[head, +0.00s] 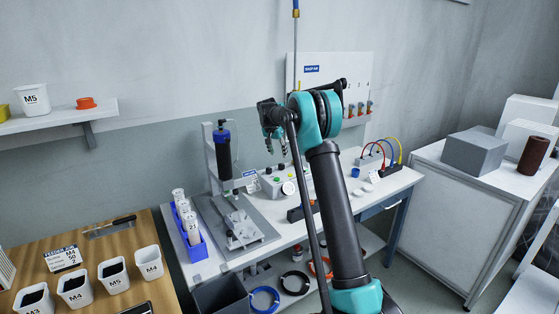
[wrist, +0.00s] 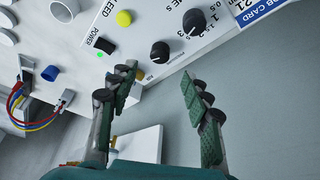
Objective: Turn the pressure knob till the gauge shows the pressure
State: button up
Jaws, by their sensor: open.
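My gripper (wrist: 160,77) is open and empty, its two green-padded fingers wide apart in front of a white control panel (wrist: 146,33). It also shows in the head view (head: 276,149), above the bench controls. Two black knobs, a lower one (wrist: 160,52) and an upper one (wrist: 193,22), lie beyond the fingertips, apart from them. Their labels are only partly readable, so I cannot tell which is the pressure knob. A white round face (head: 288,188), possibly the gauge, shows small in the head view; its reading is too small to make out.
A yellow button (wrist: 124,18) and a black power switch (wrist: 104,45) sit left of the knobs. Coloured cables (wrist: 17,108) are at the left.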

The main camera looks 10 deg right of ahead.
jog(key=shift+v, duration=1.9)
jog(key=s+d+f+n+y, duration=0.1)
jog(key=s+d+n, duration=0.15)
jog(key=s, duration=1.05)
jog(key=s+d+n, duration=0.1)
jog(key=s+d, duration=0.3)
jog(key=s, duration=0.9)
jog(key=s+f+n, duration=0.1)
jog(key=s+f, duration=0.3)
jog(key=s, duration=0.6)
jog(key=s+f+n+y, duration=0.1)
jog(key=s+f, duration=0.3)
jog(key=s, duration=0.6)
jog(key=s+d+f+n, duration=0.1)
jog(key=s+f, duration=0.4)
jog(key=s, duration=0.5)
jog(key=shift+s, duration=0.25)
jog(key=shift+o, duration=0.6)
